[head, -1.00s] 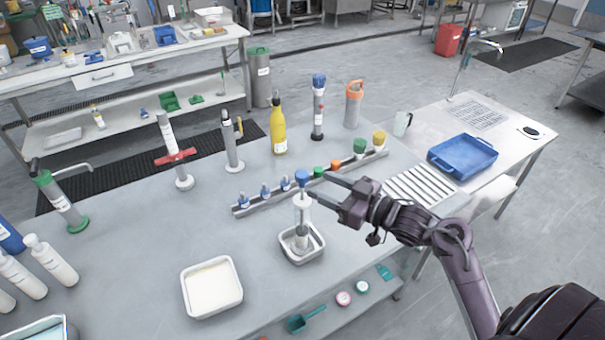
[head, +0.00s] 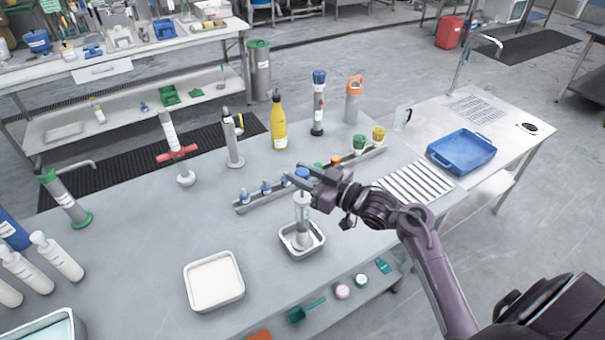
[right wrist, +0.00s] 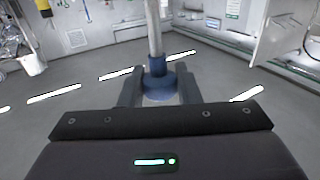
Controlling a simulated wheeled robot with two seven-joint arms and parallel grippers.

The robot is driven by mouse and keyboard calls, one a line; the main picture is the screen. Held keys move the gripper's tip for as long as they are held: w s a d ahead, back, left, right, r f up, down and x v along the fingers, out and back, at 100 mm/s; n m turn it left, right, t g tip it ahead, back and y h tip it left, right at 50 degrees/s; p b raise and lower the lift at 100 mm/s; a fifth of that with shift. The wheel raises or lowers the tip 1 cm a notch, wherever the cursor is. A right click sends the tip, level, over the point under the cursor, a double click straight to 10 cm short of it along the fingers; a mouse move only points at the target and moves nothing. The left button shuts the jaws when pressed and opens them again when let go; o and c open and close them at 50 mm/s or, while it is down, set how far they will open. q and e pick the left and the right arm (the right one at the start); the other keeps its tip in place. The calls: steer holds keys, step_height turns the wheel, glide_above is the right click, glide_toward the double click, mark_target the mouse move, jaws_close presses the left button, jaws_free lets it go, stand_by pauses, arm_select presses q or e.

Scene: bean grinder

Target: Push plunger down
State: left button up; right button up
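The plunger device is a clear upright cylinder (head: 302,212) on a grey base, with a blue knob (head: 302,173) at the top of its rod. It stands in a small white tray (head: 288,248) near the middle of the table. My right gripper (head: 306,179) is at the knob's height, with its fingers apart on both sides of the upper rod and knob. In the right wrist view, the blue part (right wrist: 160,85) sits between the two fingers, with a grey rod above it. Firm contact is not clear. My left gripper is not in view.
A rack (head: 258,195) with several small caps stands just behind the device. A white tray of pale material (head: 214,281) lies front left. A yellow bottle (head: 279,128) and a grey-and-blue cylinder (head: 318,108) stand behind. The table left of the device is mostly clear.

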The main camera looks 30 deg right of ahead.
mark_target(303, 196)
jaws_close()
step_height(303, 196, down, 4)
steer(key=b, duration=0.3)
steer(key=shift+s+f, duration=0.15)
steer(key=shift+f, duration=0.35)
steer(key=shift+a, duration=0.1)
steer(key=shift+o, duration=2.2)
jaws_free()
steer(key=shift+o, duration=1.3)
steer(key=shift+r, duration=0.1)
